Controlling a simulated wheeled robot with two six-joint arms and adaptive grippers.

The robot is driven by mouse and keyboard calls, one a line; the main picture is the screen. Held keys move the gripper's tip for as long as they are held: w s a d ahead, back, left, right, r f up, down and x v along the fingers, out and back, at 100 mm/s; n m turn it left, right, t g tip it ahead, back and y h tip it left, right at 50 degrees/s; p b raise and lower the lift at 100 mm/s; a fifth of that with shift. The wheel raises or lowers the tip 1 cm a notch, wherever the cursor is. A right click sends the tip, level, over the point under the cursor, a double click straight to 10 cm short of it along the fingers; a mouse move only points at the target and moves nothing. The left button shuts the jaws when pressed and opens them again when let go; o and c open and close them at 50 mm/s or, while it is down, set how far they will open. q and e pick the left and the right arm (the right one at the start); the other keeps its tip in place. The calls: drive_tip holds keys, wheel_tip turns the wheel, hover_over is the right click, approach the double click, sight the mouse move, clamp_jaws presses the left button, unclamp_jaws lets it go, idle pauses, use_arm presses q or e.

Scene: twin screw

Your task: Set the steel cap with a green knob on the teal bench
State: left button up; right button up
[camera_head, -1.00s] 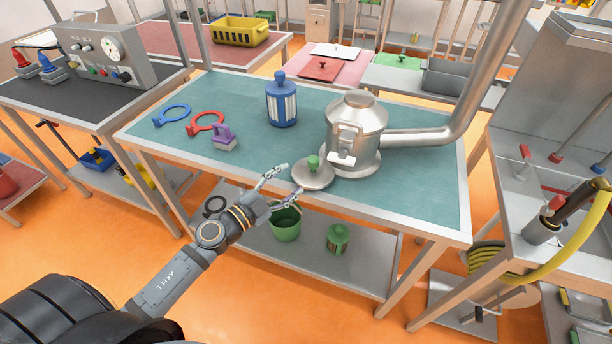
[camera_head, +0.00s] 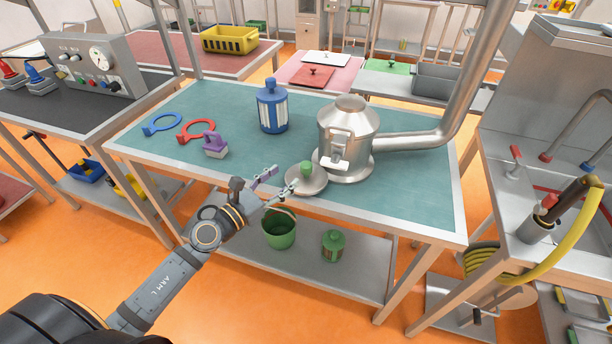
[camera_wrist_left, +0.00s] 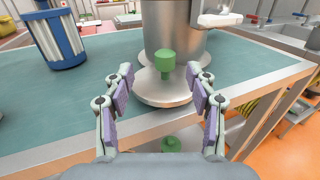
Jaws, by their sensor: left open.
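The steel cap (camera_head: 296,183) with a green knob (camera_head: 306,168) lies at the front edge of the teal bench (camera_head: 370,205), close against the foot of a steel vessel (camera_head: 346,130). I cannot tell whether the cap's edge touches the vessel's base flange. My left gripper (camera_head: 285,178) is open and empty, just to the front left of the cap. In the left wrist view the cap (camera_wrist_left: 150,86) and its green knob (camera_wrist_left: 165,64) show ahead, between and beyond the two spread fingers (camera_wrist_left: 163,92). My right gripper is not in view.
A green bucket (camera_head: 278,230) and green canister (camera_head: 333,245) are on the shelf below. A steel pipe (camera_head: 410,141) runs right from the vessel.

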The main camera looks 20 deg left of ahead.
sight(302, 169)
use_arm(q)
drive_tip(key=x, duration=0.3)
drive_tip(key=shift+w+d+p, duration=0.25)
drive_tip(key=shift+w+p, duration=0.05)
drive_tip(key=shift+p, duration=0.1)
drive_tip(key=shift+w+d+f+p, duration=0.1)
drive_tip(key=shift+w+d+f, duration=0.1)
drive_tip(key=shift+w+d, duration=0.45)
drive_tip(key=shift+w+d+f+p, duration=0.1)
drive_tip(key=shift+w+d+f, duration=0.2)
drive_tip(key=shift+w, duration=0.65)
drive_tip(key=shift+w+d+f+p, duration=0.15)
drive_tip(key=shift+w+d, duration=0.35)
drive_tip(key=shift+w, duration=0.35)
drive_tip(key=shift+s+a, duration=0.1)
drive_tip(key=shift+c, duration=0.5)
drive_tip(key=shift+r, duration=0.1)
clamp_jaws()
